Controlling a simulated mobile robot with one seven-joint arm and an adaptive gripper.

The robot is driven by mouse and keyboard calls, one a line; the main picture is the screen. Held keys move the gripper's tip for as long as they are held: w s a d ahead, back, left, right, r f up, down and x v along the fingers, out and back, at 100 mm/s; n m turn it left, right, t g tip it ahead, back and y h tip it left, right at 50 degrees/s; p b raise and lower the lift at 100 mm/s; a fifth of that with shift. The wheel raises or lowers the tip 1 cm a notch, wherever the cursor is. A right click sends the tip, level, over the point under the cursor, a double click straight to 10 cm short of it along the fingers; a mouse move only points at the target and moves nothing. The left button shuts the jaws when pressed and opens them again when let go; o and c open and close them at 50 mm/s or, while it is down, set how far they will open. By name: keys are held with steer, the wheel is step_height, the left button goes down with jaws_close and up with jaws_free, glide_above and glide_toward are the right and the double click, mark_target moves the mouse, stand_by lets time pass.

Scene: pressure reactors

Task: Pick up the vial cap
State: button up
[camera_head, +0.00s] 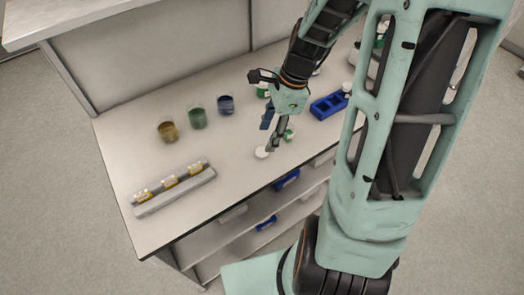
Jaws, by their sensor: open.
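A small white round cap (262,153) lies on the bench top near its front edge. It looks like the vial cap. My gripper (270,138) points down just above and to the right of it, with its fingers open. I cannot tell whether a fingertip touches the cap. A small vial with green content (289,134) is just right of the fingers, partly hidden by them.
Beakers with yellow (168,131), green (198,117) and dark blue (226,104) contents stand behind on the left. A grey rack (175,190) with yellow vials sits front left. A blue rack (327,106) is at right. Shelves with blue bins (288,180) lie below the edge.

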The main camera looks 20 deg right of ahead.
mark_target(262, 151)
steer(key=shift+x, duration=3.1)
steer(key=shift+d, duration=0.15)
steer(key=c, duration=0.7)
